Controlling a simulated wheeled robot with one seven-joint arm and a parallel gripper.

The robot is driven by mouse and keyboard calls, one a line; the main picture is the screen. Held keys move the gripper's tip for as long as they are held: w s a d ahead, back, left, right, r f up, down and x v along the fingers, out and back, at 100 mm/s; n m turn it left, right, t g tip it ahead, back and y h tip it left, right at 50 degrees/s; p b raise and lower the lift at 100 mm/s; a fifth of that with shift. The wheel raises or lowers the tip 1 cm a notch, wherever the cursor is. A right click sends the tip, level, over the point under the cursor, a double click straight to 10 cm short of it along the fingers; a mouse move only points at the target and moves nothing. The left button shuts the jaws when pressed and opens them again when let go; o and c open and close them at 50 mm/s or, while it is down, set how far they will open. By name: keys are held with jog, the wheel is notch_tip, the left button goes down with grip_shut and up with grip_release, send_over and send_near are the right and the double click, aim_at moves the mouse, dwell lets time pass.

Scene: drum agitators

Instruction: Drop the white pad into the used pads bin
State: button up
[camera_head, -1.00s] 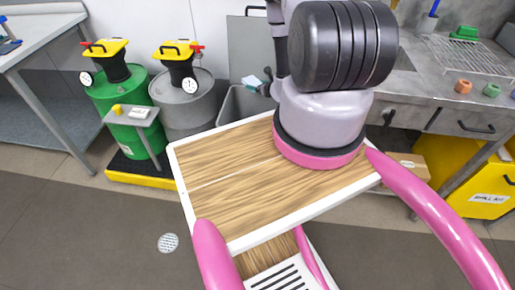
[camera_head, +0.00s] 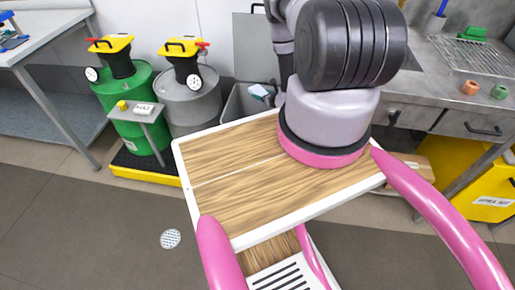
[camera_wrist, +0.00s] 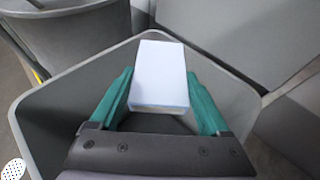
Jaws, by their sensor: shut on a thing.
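The white pad (camera_wrist: 158,75) is a pale rectangular block. My gripper (camera_wrist: 159,92) is shut on it, with a teal finger pressed against each side. The used pads bin (camera_wrist: 235,97) is an open grey bin, and its rim surrounds the pad and fingers in the wrist view. In the head view the pad (camera_head: 259,91) shows small and pale at the mouth of the grey bin (camera_head: 234,106), behind my tray. My arm hides the bin's right part. The bin floor is mostly hidden by the pad and my gripper.
A grey drum (camera_head: 190,100) and a green drum (camera_head: 125,95), both with yellow-topped agitators, stand left of the bin. A raised grey panel (camera_head: 257,50) is behind it. A steel counter (camera_head: 455,75) is at right. The floor at left is clear.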

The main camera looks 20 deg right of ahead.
jog(key=o, duration=1.3)
jog(key=shift+o, duration=0.2)
notch_tip(320, 180, up, 10)
